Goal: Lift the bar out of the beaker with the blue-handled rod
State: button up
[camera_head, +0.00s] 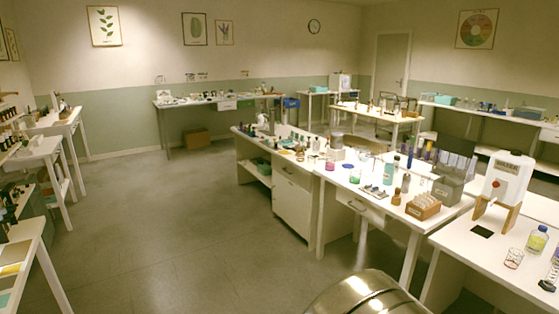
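My gripper is not in view. On the middle bench (325,186) stand a small glass vessel with pink contents (330,165) and one with green contents (354,176). On the right bench (468,240) a glass beaker with reddish contents (513,258) stands near the front. I cannot tell which vessel holds a bar; no bar can be made out. Small blue items (375,191) lie on the middle bench, too small to tell whether one is a blue-handled rod.
A white water container (507,178) stands on a wooden stand on the right bench. A wooden rack (423,207) and bottles crowd the middle bench. Side tables (40,155) line the left wall. The floor (175,220) between is clear.

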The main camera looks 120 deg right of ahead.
aim_at(410, 158)
jog(key=z, duration=0.35)
jog(key=k, duration=2)
jog(key=z, duration=2.35)
